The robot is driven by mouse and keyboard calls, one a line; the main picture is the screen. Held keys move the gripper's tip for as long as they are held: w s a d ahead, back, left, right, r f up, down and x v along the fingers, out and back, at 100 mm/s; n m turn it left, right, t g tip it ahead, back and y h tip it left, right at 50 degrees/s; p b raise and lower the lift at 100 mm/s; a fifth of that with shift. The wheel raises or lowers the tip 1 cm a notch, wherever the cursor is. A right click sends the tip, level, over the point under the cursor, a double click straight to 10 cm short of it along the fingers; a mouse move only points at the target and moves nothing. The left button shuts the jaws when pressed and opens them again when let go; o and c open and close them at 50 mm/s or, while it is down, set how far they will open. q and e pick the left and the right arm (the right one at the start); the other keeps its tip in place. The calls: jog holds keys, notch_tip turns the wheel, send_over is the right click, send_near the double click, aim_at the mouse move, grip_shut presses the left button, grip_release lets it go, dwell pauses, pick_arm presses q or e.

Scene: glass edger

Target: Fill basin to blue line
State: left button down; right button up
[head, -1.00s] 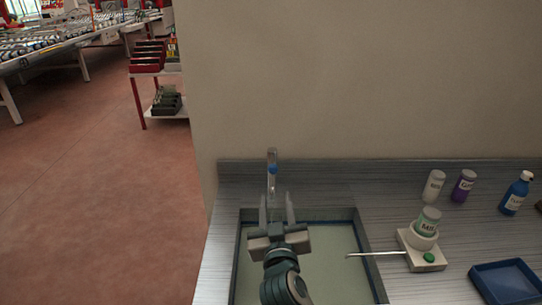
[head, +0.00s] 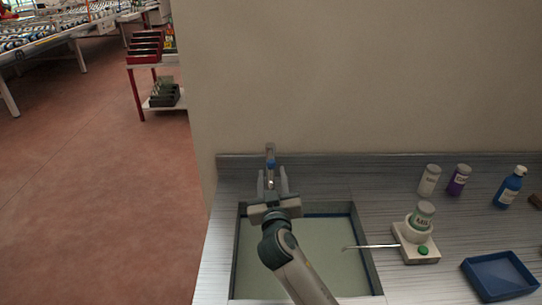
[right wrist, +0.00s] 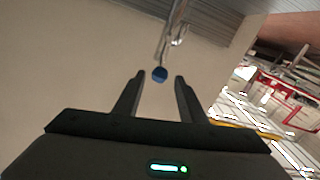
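The basin (head: 237,250) is a dark-rimmed square set in the counter, with a pale grey-green surface inside. I cannot tell how much water it holds. A thin blue line (head: 325,215) runs along its far inner wall. Behind the basin stands a slim metal tap (head: 270,151) with a blue knob (head: 270,163). My right gripper (head: 273,180) is over the basin's far edge, open and pointing at the tap. In the right wrist view, the blue knob (right wrist: 159,74) shows between the open fingertips, with no clear contact. My left gripper is out of view.
Right of the basin, a white device (head: 420,248) with a green button holds a jar, and its thin rod reaches over the basin rim. A blue tray (head: 500,278) and several bottles stand farther right. A wall rises behind the counter.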

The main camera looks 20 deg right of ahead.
aim_at(271, 157)
jog(key=p+x, duration=0.2)
jog(key=x, duration=0.6)
jog(key=shift+w, duration=0.35)
jog(key=shift+c, duration=0.2)
grip_shut()
